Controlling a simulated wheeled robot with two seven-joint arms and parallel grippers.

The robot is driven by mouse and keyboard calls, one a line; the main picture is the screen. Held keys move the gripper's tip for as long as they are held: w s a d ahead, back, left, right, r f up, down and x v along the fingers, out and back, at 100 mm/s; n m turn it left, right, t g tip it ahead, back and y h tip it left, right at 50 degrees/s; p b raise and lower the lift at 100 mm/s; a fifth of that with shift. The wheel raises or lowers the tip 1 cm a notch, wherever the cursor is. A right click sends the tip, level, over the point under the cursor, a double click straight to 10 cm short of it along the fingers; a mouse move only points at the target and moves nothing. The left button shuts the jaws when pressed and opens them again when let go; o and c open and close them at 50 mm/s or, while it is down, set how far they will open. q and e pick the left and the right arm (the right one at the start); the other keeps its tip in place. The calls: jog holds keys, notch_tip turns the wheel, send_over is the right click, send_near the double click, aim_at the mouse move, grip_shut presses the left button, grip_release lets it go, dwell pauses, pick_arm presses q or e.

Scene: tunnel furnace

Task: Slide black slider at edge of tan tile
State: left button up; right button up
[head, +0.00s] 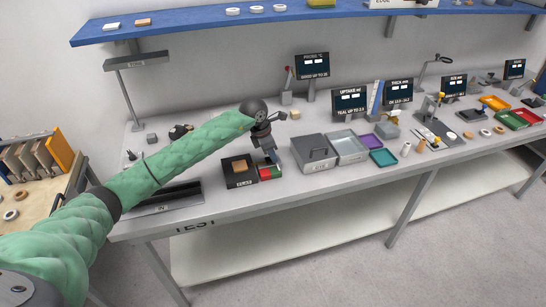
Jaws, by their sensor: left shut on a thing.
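A tan tile (239,166) lies on top of a dark box (238,182) with a white label on its front. Directly to the right of the box is a small red and green panel (270,173). My left gripper (271,158) points down just above this panel, right of the tan tile. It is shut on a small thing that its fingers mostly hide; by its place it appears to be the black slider. The tile looks flat and apart from the fingers. My right gripper is not in view.
A grey lidded box (314,153) and a grey tray (346,148) stand close to the right of the gripper. A dark tray (168,197) lies to the left. Small display signs (349,101) line the back, and a blue shelf (200,22) hangs above.

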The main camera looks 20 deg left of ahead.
pick_arm(q)
jog(key=shift+s+a+b, duration=0.25)
jog(key=shift+s+a, duration=0.35)
jog(key=shift+a, duration=0.3)
jog(key=shift+s+a+b, duration=0.2)
jog(key=shift+s+a, duration=0.35)
jog(key=shift+a, duration=0.3)
jog(key=shift+s+a+b, duration=0.25)
jog(key=shift+s+a, duration=0.35)
jog(key=shift+a, duration=0.3)
jog(key=o, duration=1.5)
jog(key=shift+o, duration=0.2)
jog(key=shift+r, duration=0.1)
jog(key=p+v, duration=0.1)
jog(key=v, duration=0.5)
jog(key=shift+r, duration=0.4)
jog(key=shift+s+a, duration=0.1)
